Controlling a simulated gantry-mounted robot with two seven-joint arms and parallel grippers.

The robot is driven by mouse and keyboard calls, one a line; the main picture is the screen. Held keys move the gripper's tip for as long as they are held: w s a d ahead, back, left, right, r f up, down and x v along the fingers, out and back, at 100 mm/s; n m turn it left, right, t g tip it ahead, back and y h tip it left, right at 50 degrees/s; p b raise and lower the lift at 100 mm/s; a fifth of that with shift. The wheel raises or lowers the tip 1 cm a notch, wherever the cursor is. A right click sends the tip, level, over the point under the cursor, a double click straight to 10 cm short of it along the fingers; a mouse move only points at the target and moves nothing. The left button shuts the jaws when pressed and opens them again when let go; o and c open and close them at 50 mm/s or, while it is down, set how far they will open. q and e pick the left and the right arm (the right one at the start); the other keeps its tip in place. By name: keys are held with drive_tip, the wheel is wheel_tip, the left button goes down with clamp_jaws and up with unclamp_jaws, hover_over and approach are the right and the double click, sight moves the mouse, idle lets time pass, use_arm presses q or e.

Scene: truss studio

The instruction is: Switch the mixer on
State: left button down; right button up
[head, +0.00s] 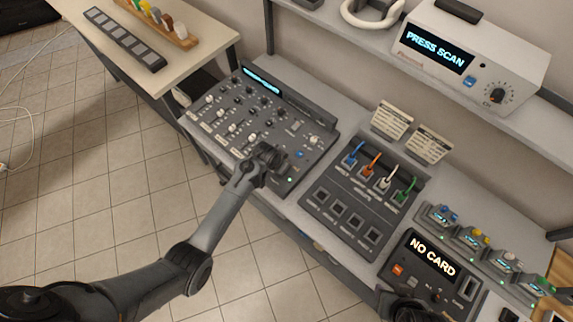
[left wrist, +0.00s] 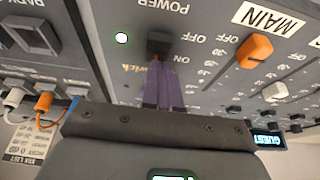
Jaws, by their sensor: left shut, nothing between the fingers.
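The dark grey mixer (head: 222,140) sits on the bench in the head view, with rows of knobs and faders and a lit blue display strip. My left gripper (head: 268,160) is over its front right part. In the left wrist view my left gripper's purple fingers (left wrist: 165,85) are shut, with their tips at the black power switch (left wrist: 160,43), partly hiding it. POWER, OFF and ON print is beside the switch. I cannot tell the switch's position. My right gripper (head: 408,310) is partly visible at the bottom edge.
Right of the mixer is a patch panel (head: 342,208) with coloured cables, then a box reading NO CARD (head: 432,257) and several small units. An orange fader cap (left wrist: 254,50) is close to my left fingers. A scanner box (head: 475,52) stands on the shelf above.

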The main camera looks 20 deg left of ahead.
use_arm(q)
drive_tip(key=shift+s+f, duration=0.1)
drive_tip(key=shift+s, duration=0.05)
drive_tip(key=shift+a, duration=0.1)
drive_tip(key=shift+s+a+r+p, duration=0.2)
drive_tip(key=shift+s+p, duration=0.35)
drive_tip(key=shift+p, duration=0.35)
drive_tip(key=shift+s+f, duration=0.1)
drive_tip(key=shift+s, duration=0.1)
drive_tip(key=shift+s+r+p, duration=0.15)
drive_tip(key=shift+r+p, duration=0.55)
drive_tip(key=shift+p, duration=0.25)
drive_tip(key=p+v, duration=0.3)
drive_tip(key=shift+p, duration=0.35)
drive_tip(key=v, duration=0.9)
drive_tip(key=shift+s+a, duration=0.25)
drive_tip(key=shift+s, duration=0.25)
